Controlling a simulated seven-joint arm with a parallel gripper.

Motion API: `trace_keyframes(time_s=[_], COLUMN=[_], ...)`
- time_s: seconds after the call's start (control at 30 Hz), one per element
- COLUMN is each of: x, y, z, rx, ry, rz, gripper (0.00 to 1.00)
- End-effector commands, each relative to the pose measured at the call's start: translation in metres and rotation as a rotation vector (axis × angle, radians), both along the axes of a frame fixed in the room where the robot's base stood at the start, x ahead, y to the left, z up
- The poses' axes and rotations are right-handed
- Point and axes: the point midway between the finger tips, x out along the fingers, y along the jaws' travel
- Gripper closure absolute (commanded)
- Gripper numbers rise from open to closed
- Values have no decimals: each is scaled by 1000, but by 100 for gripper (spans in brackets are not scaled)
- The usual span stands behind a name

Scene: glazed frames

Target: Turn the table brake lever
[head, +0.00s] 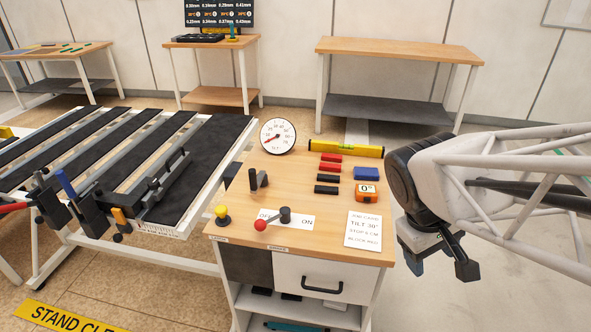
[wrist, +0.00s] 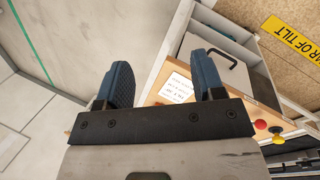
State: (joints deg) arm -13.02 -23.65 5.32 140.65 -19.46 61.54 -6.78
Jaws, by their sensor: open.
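A lever with a red ball knob (head: 260,225) and a black pivot (head: 285,214) lies over a white OFF/ON plate (head: 300,222) on the wooden cabinet top. Its knob points left, by the OFF end. The red knob also shows in the wrist view (wrist: 261,124), right of my gripper's fingers. A second, black lever (head: 255,181) stands behind it, and a yellow knob (head: 222,213) is to its left. My gripper (head: 441,264) is open and empty, off the cabinet's right side, well apart from the lever. Its two blue-grey fingers spread wide in the wrist view (wrist: 163,68).
A white card (head: 363,230) reading TILT 30° lies right of the lever. Behind are a round dial (head: 278,136), a yellow level (head: 346,149), red and black blocks, a blue block (head: 367,174) and an orange device (head: 366,192). A slatted tilting table (head: 205,165) stands left.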

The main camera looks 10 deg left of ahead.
Motion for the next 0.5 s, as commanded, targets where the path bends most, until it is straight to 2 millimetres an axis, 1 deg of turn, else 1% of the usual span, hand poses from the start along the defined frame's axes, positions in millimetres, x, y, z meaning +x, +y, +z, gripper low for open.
trace_keyframes(time_s=[0.03, 0.37, 0.5], x=[6, 44, 60], y=[6, 41, 61], z=[-4, -22, -30], rx=[-31, -252, -352], ry=[25, 163, 215], rz=[46, 342, 466], gripper=[38, 38, 38])
